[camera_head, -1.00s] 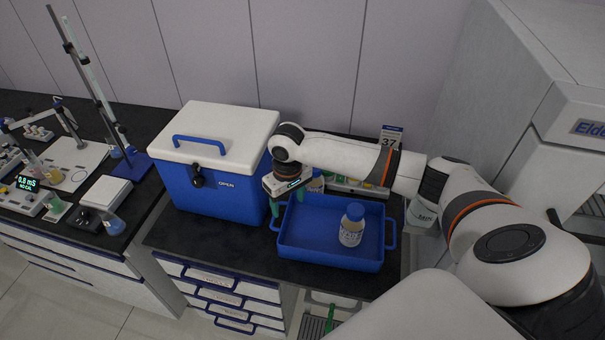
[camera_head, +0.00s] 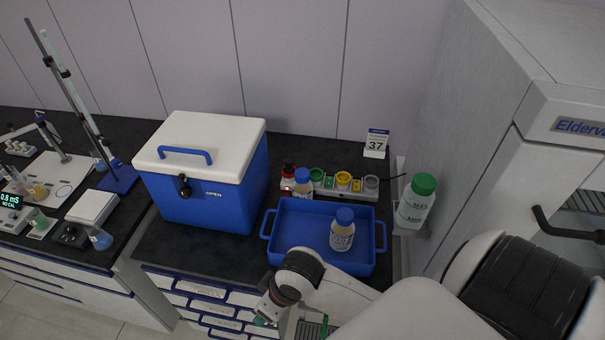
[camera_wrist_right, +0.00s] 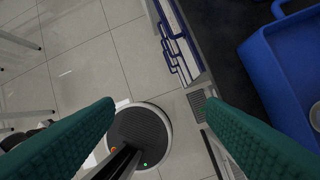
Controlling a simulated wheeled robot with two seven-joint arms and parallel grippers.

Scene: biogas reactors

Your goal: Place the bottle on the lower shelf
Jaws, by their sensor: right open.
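A bottle (camera_head: 342,236) with a blue cap and pale label stands upright in the blue tray (camera_head: 375,262) on the black bench. A second blue-capped bottle (camera_head: 303,187) stands just behind the tray. My right gripper (camera_head: 263,319) is low in front of the bench, left of and nearer than the tray. In the right wrist view (camera_wrist_right: 160,110) its green fingers are spread and empty, above the floor. A grey wire shelf (camera_head: 587,198) shows partly inside the white cabinet at the right edge; its other shelves are hidden. My left gripper is out of view.
A blue cooler box (camera_head: 215,185) with a white lid stands left of the tray. A rack of coloured-capped containers (camera_head: 343,184) is behind it. A green-capped jar (camera_head: 415,200) stands to the right. The cabinet's dark handle (camera_head: 565,232) juts out at right.

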